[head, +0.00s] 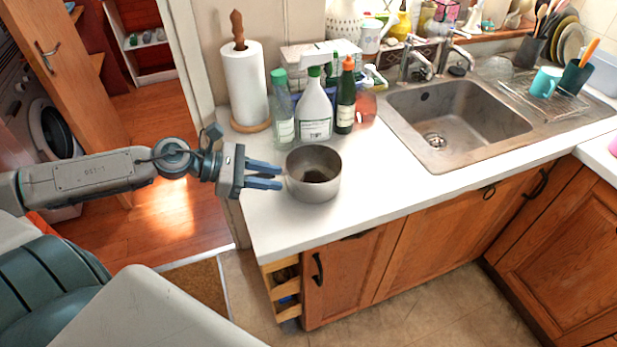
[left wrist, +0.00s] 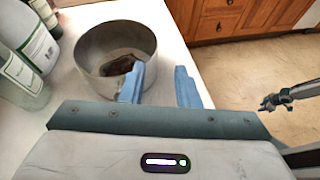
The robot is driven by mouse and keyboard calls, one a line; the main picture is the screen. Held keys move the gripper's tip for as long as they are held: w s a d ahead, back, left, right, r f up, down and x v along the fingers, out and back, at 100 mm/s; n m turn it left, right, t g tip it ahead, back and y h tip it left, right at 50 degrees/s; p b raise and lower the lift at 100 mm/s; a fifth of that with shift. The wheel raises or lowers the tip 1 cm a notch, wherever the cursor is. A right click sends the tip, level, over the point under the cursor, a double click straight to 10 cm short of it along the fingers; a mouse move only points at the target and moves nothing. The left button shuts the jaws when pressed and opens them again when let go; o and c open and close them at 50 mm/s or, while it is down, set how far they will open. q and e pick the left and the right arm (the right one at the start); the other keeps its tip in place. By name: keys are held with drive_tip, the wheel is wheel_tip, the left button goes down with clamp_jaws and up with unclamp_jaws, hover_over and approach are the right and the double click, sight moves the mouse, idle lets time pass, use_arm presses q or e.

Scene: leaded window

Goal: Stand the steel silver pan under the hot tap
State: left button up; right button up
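The steel silver pan (head: 313,188) stands upright on the white worktop near its left end. It also shows in the left wrist view (left wrist: 95,72), with a dark patch inside that I cannot make out. My left gripper (head: 281,176) is open, its blue fingers at the pan's left side. In the left wrist view (left wrist: 160,82) one finger overlaps the pan's near wall and the other is clear of it; I cannot tell if they touch. Two chrome taps, a left one (head: 414,62) and a right one (head: 456,52), stand behind the sink; no hot mark is readable.
The sink (head: 450,112) is empty, with clear worktop (head: 375,175) between it and the pan. Several bottles, including a white one (head: 314,112), and a paper towel roll (head: 243,85) stand behind the pan. A teal mug (head: 545,83) sits on the drainer rack.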

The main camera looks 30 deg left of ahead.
use_arm(q)
drive_tip(key=b+x, duration=0.2)
drive_tip(key=x, duration=0.3)
drive_tip(key=shift+w+d, duration=0.15)
drive_tip(key=shift+w, duration=0.05)
idle(0.4)
drive_tip(key=shift+w+d+f+p, duration=0.25)
drive_tip(key=shift+w+d+p, duration=0.55)
drive_tip(key=shift+w, duration=0.05)
drive_tip(key=shift+p+x, duration=0.4)
drive_tip(key=shift+x, duration=0.95)
drive_tip(key=shift+f, duration=0.1)
drive_tip(key=shift+a, duration=0.1)
clamp_jaws()
